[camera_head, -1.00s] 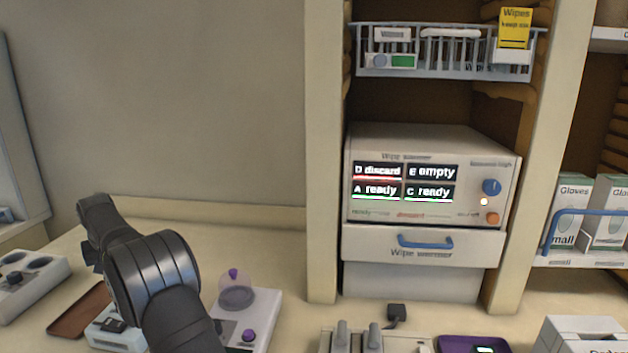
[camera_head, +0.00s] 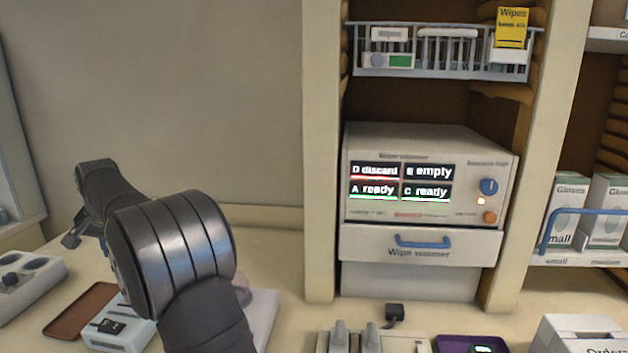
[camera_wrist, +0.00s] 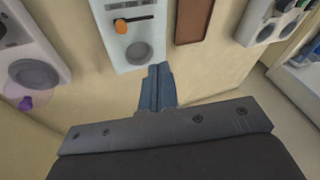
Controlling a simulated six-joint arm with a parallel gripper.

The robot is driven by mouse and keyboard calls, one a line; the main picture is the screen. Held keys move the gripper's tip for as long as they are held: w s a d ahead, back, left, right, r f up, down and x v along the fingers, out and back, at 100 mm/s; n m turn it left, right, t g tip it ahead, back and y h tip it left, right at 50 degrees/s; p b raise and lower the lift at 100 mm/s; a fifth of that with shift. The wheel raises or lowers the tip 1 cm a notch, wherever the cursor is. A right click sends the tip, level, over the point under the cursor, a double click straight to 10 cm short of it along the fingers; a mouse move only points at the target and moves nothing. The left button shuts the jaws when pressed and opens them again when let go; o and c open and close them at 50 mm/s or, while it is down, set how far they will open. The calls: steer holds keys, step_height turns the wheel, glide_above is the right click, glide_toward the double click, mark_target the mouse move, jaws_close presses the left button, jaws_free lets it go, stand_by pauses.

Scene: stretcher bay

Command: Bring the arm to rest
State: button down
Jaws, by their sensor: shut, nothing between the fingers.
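My gripper (camera_wrist: 158,86) shows in the wrist view with its two blue-grey fingers pressed together and nothing between them. It hangs above the beige counter, with the fingertips just below the near edge of a white device in the picture; I cannot tell the height between them. In the head view my dark arm rises at the lower left and bends left over the counter.
Below the arm are a white device (camera_wrist: 128,30) with an orange knob, a brown tray (camera_head: 82,309) and a white unit with round wells (camera_head: 38,287). A wipe warmer (camera_head: 425,240) stands in the shelf bay. A purple tray (camera_head: 450,343) lies at the front right.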

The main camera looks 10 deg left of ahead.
steer(key=shift+s+d+r+m, duration=0.35)
steer(key=shift+s+d+m, duration=0.15)
steer(key=shift+d+m, duration=0.25)
steer(key=shift+s+d+r+m, duration=0.35)
steer(key=shift+s+d+m, duration=0.2)
steer(key=shift+m, duration=0.2)
steer(key=c, duration=1.1)
jaws_free()
steer(key=shift+w+d, duration=0.1)
steer(key=shift+d, duration=0.05)
steer(key=o, duration=1.1)
steer(key=shift+g+h, duration=0.5)
steer(key=shift+h, duration=0.4)
steer(key=d, duration=0.3)
steer(key=w+d, duration=0.1)
steer(key=d, duration=0.7)
steer(key=shift+w+r, duration=0.2)
steer(key=shift+w, duration=0.05)
steer(key=shift+c, duration=0.2)
steer(key=shift+o, duration=0.2)
steer(key=d+g+h, duration=0.1)
steer(key=d, duration=0.8)
steer(key=shift+s+d+r+h, duration=0.2)
steer(key=shift+s+d+h, duration=0.1)
steer(key=shift+s, duration=0.1)
step_height(320, 180, down, 10)
steer(key=shift+d, duration=0.15)
